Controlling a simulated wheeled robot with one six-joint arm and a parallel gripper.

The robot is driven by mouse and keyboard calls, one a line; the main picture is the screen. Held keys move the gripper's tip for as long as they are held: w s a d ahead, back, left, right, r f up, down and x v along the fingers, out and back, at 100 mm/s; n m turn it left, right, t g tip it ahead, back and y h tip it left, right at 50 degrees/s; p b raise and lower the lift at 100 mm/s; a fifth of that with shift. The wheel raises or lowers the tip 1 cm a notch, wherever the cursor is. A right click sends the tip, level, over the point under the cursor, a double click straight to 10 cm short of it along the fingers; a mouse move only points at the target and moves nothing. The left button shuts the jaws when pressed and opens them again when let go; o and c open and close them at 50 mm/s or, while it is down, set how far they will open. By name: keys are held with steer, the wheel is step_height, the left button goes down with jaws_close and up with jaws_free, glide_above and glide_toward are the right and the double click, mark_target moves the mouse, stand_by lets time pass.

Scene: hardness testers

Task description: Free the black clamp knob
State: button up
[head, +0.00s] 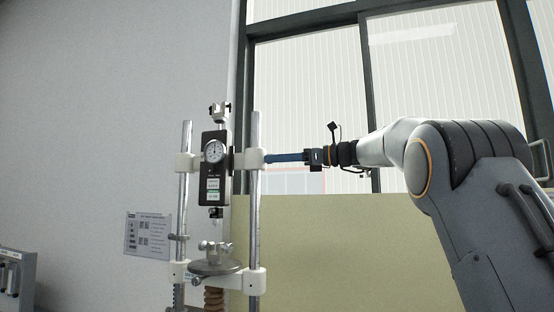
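The hardness tester has a black gauge body (212,185) with a round white dial, held between two upright steel posts. White clamp blocks grip the posts, and the right-hand clamp block (254,160) is level with the dial. My gripper (268,158) comes in from the right with its blue fingers level. Their tips touch or nearly touch the right side of that block. I cannot make out the black clamp knob; it may be hidden at the fingertips. The fingers show edge-on, so I cannot tell whether they are open or shut on anything.
A metal table (215,267) with a small fixture on it sits below the gauge, above a brown threaded spindle. A printed sign (148,235) stands at the left post. A grey case (16,275) is at the lower left. Space right of the posts below my arm looks clear.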

steer(key=c, duration=0.4)
steer(key=shift+f+n+b, duration=0.15)
steer(key=shift+n+b, duration=7.2)
steer(key=shift+n, duration=9.95)
